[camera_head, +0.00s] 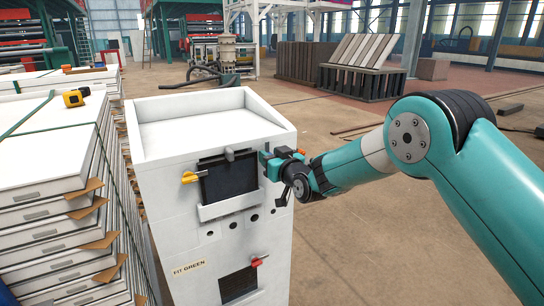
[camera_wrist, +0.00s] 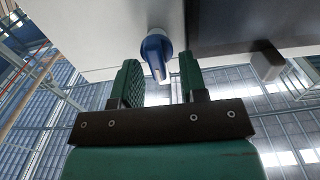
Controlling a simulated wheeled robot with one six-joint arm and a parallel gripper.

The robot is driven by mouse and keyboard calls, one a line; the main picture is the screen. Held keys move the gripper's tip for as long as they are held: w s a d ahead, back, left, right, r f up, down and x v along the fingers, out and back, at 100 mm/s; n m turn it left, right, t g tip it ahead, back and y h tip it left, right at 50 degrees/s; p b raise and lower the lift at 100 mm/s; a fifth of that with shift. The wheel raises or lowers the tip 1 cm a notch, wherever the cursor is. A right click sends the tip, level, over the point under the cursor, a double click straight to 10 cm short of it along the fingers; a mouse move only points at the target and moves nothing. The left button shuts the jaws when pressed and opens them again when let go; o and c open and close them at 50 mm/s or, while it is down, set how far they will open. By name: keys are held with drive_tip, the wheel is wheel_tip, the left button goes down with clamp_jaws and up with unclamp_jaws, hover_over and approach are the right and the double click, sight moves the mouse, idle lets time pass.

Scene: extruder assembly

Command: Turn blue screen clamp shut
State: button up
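The blue clamp (camera_wrist: 153,48) shows in the wrist view on the pale face of the cabinet, beside the dark screen (camera_wrist: 235,22). Its lever points down the picture toward my gripper and has a pale end. My gripper (camera_wrist: 159,68) is open, with one green finger on each side of the lever; gaps show and I see no firm contact. In the head view my gripper (camera_head: 269,160) is at the right edge of the screen (camera_head: 229,178), and I cannot make out the blue clamp there.
The white cabinet (camera_head: 215,125) also carries a yellow clamp (camera_head: 190,177) left of the screen and a red handle (camera_head: 259,260) lower down. A grey block (camera_head: 232,154) sits at the screen's top edge. Stacked white panels (camera_head: 50,185) stand close on the left, with a yellow tool (camera_head: 76,97) on top.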

drive_tip(key=c, duration=0.5)
drive_tip(key=shift+c, duration=0.2)
drive_tip(key=shift+f+b, duration=0.1)
drive_tip(key=shift+b, duration=0.25)
drive_tip(key=shift+s+a+f+n+b, duration=0.15)
drive_tip(key=shift+a+f+n+b, duration=0.1)
drive_tip(key=shift+n+b, duration=3.05)
drive_tip(key=shift+s+a+f+n+b, duration=0.15)
drive_tip(key=shift+f+n+b, duration=0.1)
drive_tip(key=shift+n+b, duration=3.1)
drive_tip(key=shift+s+a+f+n+b, duration=0.2)
drive_tip(key=shift+n+b, duration=2.05)
drive_tip(key=shift+b, duration=2.1)
drive_tip(key=o, duration=0.6)
